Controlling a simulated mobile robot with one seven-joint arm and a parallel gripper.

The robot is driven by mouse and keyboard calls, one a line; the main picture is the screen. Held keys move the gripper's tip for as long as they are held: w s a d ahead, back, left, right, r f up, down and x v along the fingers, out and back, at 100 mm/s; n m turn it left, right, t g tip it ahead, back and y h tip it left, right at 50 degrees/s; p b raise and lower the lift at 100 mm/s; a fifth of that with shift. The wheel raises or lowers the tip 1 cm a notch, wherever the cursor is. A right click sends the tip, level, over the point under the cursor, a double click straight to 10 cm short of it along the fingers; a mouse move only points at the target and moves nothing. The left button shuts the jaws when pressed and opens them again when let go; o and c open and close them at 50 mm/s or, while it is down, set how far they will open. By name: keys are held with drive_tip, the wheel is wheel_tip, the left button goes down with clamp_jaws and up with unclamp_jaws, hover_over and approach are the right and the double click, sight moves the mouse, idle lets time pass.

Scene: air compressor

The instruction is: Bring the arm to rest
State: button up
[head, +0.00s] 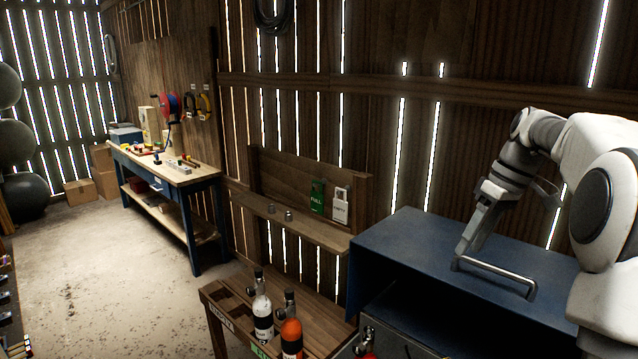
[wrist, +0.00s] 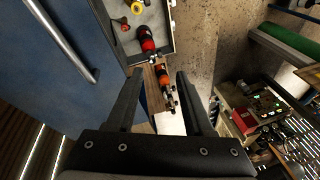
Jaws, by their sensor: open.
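My arm reaches in from the right of the head view, bent, with my gripper (head: 464,252) pointing down over the blue cabinet (head: 405,240) beside its metal handle (head: 495,274). In the wrist view my gripper (wrist: 160,74) is open, its two dark fingers apart with nothing held between them. The handle also shows in the wrist view (wrist: 62,38), to the left of the fingers and apart from them. Beyond the fingertips are an orange bottle (wrist: 164,78) and a dark red bottle (wrist: 147,42).
A wooden rack (head: 225,300) holds a white bottle (head: 263,318) and the orange bottle (head: 291,336). A workbench (head: 170,170) with tools stands at the back left. The concrete floor (head: 120,270) between is clear.

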drive_tip(key=s+a+f+m+t+h+b, duration=0.1)
drive_tip(key=s+a+f+m+b, duration=0.15)
drive_tip(key=s+a, duration=0.5)
drive_tip(key=s+a+f+m+t+h+b, duration=0.1)
drive_tip(key=s+a+f+m+t, duration=0.1)
drive_tip(key=s+a+f, duration=0.35)
drive_tip(key=s+a+r+t+h+p, duration=0.1)
drive_tip(key=s+a+r+p, duration=0.1)
drive_tip(key=s, duration=1)
drive_tip(key=shift+s+a+r+m+t+p, duration=0.3)
drive_tip(key=shift+a+r+m+t, duration=0.15)
drive_tip(key=shift+a, duration=0.5)
drive_tip(key=shift+d, duration=0.1)
